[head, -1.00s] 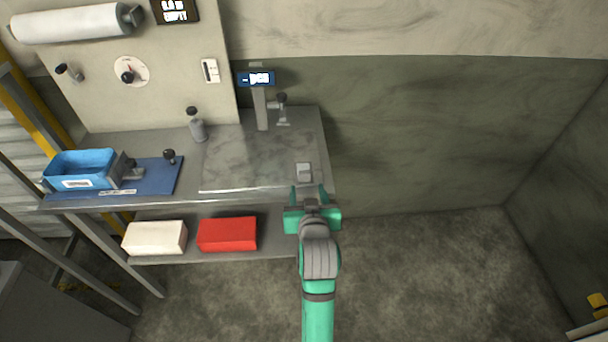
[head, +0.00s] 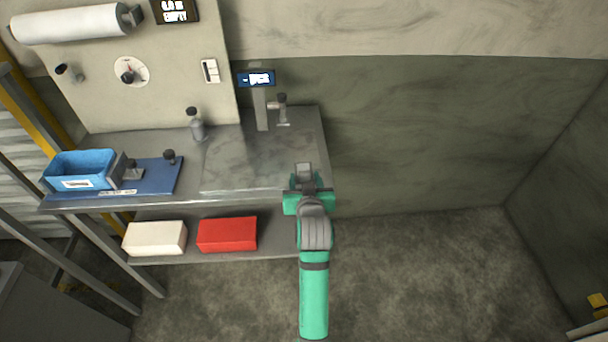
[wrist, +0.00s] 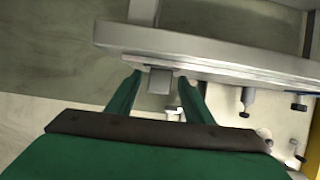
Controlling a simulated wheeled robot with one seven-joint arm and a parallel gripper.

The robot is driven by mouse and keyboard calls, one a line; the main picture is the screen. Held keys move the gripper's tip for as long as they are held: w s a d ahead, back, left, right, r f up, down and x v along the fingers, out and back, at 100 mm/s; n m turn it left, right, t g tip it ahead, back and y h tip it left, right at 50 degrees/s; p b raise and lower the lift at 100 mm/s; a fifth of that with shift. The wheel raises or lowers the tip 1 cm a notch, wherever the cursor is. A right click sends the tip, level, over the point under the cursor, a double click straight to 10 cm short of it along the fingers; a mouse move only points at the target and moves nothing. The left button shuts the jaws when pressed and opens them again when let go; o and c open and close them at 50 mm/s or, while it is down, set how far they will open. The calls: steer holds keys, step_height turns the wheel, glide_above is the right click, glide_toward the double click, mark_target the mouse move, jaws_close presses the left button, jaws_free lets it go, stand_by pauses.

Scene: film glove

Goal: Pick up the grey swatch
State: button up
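The grey swatch (head: 304,168) is a small piece at the right front of the grey bench top. Its lower part is hidden behind my gripper in the head view. In the wrist view the swatch (wrist: 160,80) shows as a small grey block between my two green fingers. My gripper (head: 305,179) is open, with a finger on each side of the swatch. In the wrist view the fingers of my gripper (wrist: 159,80) stand apart from the swatch, with a gap on both sides. I cannot tell the exact height of the fingertips above the bench.
The bench top (head: 240,160) is clear left of the swatch. A blue bin (head: 80,170) is at left. A white box (head: 155,238) and a red box (head: 227,234) lie on the lower shelf.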

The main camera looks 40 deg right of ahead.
steer(key=c, duration=0.9)
steer(key=shift+o, duration=0.2)
